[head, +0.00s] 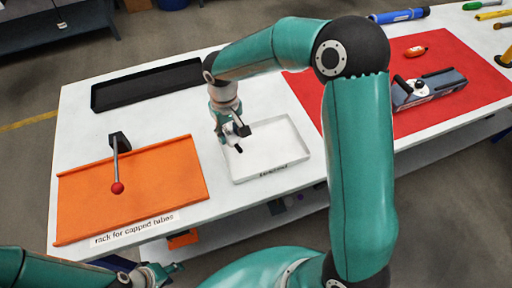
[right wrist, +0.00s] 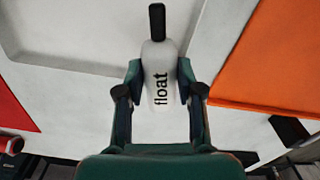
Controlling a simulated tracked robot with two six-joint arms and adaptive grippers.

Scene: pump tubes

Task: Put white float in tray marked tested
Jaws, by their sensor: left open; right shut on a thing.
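The white float (right wrist: 160,85), with "float" printed along it and a black stem at one end, is held between the fingers of my right gripper (right wrist: 160,92). In the head view my right gripper (head: 238,137) is over the left edge of the white tray (head: 310,152); the float's body is mostly hidden there. The tray's front label is too small to read. The tray rim also shows in the right wrist view (right wrist: 60,58), at the upper left. My left gripper (head: 168,272) is open and empty at the lower left, in front of the table.
An orange rack (head: 150,180) labelled "rack for capped tubes" lies left, with a red-balled lever (head: 117,187) over it. A long black tray (head: 150,85) is behind. A red mat (head: 440,60) at right bears a grey device (head: 430,88). White table between rack and tray is clear.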

